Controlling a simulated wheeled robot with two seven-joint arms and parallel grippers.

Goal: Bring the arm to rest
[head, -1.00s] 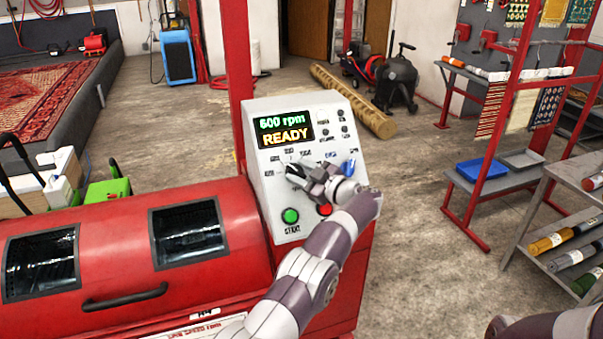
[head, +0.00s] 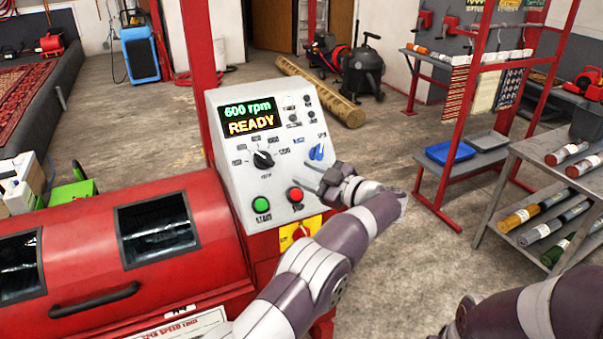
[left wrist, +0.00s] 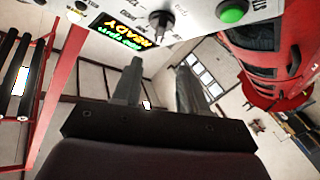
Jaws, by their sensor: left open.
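My left gripper (head: 326,181) is open and empty. In the head view it is in front of the right part of the control panel (head: 222,148), below the blue knob (head: 317,152) and right of the red button (head: 295,195). I cannot tell the exact gap to the panel. In the left wrist view its two fingers (left wrist: 158,85) stand apart with nothing between them. The black dial (head: 263,159) and green start button (head: 261,204) are uncovered. The display (head: 250,120) reads "600 rpm READY". My right gripper is out of view; part of my right arm shows at lower right.
The red machine drum (head: 100,250) fills the lower left. A red post (head: 200,60) rises behind the panel. A grey shelf (head: 510,215) with rolls and a red rack (head: 462,95) stand at right.

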